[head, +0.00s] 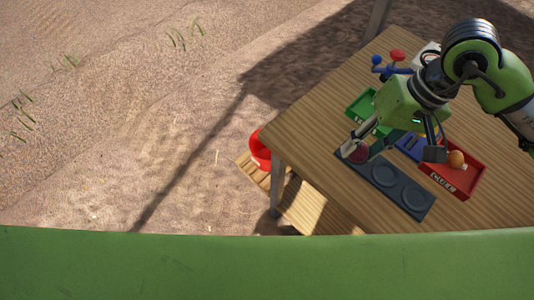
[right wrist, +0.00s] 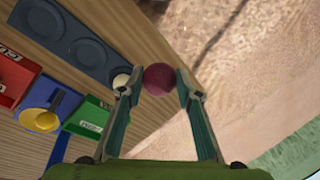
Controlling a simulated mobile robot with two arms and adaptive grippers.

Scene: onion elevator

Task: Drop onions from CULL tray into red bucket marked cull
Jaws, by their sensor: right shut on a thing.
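My right gripper (head: 361,150) is shut on a dark red onion (head: 358,154), above the far left end of the dark grey plate. In the right wrist view the red onion (right wrist: 158,79) sits between the fingertips of the right gripper (right wrist: 160,82). The red tray (head: 470,181), with a white label, holds an orange-brown onion (head: 456,159). The red tray also shows in the right wrist view (right wrist: 14,78). The red bucket (head: 259,151) stands low beside the table's left edge, partly hidden by it. Its marking cannot be seen. My left gripper is not in view.
The dark plate (head: 424,205) has round recesses. A green tray (head: 361,105) and a blue tray (head: 409,146) stand behind. A red knob (head: 397,55) and blue knobs are at the back. The table's left corner is clear.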

